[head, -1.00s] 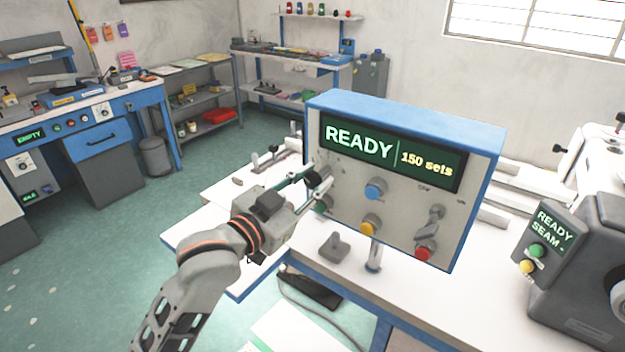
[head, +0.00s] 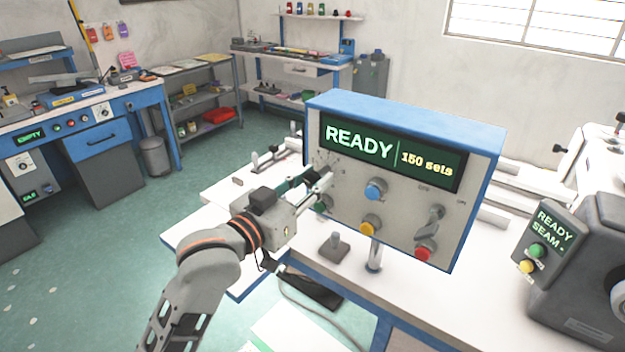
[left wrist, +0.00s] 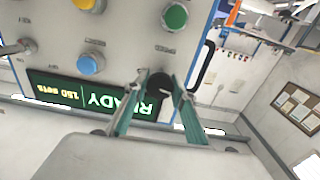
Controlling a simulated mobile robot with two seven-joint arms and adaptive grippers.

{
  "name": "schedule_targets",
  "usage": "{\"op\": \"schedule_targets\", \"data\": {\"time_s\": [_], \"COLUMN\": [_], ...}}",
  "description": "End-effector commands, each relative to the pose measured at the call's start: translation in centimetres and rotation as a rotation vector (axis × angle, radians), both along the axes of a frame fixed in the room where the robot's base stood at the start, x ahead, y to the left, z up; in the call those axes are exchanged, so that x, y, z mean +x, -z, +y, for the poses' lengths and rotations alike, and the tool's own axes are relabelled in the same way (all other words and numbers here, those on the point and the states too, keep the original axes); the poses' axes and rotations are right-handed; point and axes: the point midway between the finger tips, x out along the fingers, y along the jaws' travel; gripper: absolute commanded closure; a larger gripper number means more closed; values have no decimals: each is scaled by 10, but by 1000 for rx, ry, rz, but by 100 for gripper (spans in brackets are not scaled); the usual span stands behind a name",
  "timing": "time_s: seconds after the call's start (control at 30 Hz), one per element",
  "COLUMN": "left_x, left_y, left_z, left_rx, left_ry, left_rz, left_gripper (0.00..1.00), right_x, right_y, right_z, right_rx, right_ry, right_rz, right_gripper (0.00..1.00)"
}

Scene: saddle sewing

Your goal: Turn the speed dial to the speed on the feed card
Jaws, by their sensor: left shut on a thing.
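The control box (head: 340,212) has a blue top and a grey face with a screen (head: 390,152) reading "READY" and "150 sets". My left gripper (head: 322,178) is at the upper left of that face, below the screen's left end. In the left wrist view its two fingers (left wrist: 160,92) are closed around a dark round knob (left wrist: 160,82), the speed dial by its place among the scale marks. The fingers hide much of the dial, and its pointer setting cannot be read. No feed card can be made out. My right gripper is out of view.
The face also carries a blue button (head: 375,188), a yellow button (head: 370,226), a red button (head: 425,251), a green button (left wrist: 175,17) and a toggle switch (head: 433,217). A grey machine head (head: 585,270) stands at the right. A black handle (left wrist: 203,66) is beside the box.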

Motion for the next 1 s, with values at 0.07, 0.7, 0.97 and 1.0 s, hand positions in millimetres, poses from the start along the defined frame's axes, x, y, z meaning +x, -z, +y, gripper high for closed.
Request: {"op": "schedule_targets", "data": {"time_s": [0.07, 0.7, 0.97, 1.0], "left_x": [0, -10, -51, -58], "left_y": [1, 1, 2, 1], "left_z": [0, 8, 38, 42], "left_rx": [-1, 1, 4, 3], "left_ry": [1, 0, 0, 0], "left_rz": [2, -1, 1, 0], "left_gripper": [96, 58, 58, 58], "right_x": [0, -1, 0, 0], "right_y": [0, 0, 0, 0], "right_z": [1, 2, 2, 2], "right_rx": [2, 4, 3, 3], "right_ry": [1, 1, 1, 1], "right_rz": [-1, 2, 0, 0], "right_gripper": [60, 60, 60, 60]}}
